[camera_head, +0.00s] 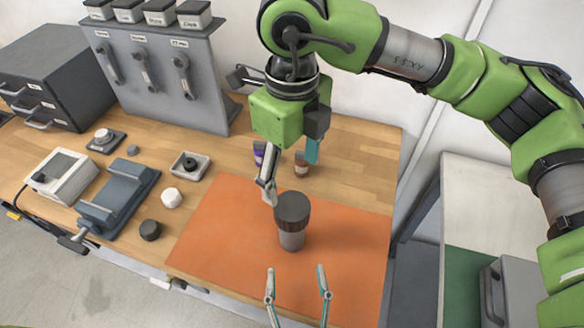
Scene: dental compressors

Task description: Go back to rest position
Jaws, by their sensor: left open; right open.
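My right gripper (289,176) hangs from the green arm that comes in from the right. Its fingers are spread and nothing shows between them. Its tips are above and behind a dark-capped grey cylinder (291,235), which stands upright on the orange mat (225,235). In this view one finger ends close to the cylinder's cap; I cannot tell whether they touch. My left gripper (297,278) is at the bottom edge, in front of the cylinder. Its two thin fingers are apart and empty, and the rest of it is out of frame.
The wooden bench (360,150) holds a grey tool rack (160,85), a drawer cabinet (60,75), a vise (115,195), a white device (62,177) and small parts at left. Small bottles (301,165) stand behind the mat. A pale cabinet (480,190) is at right.

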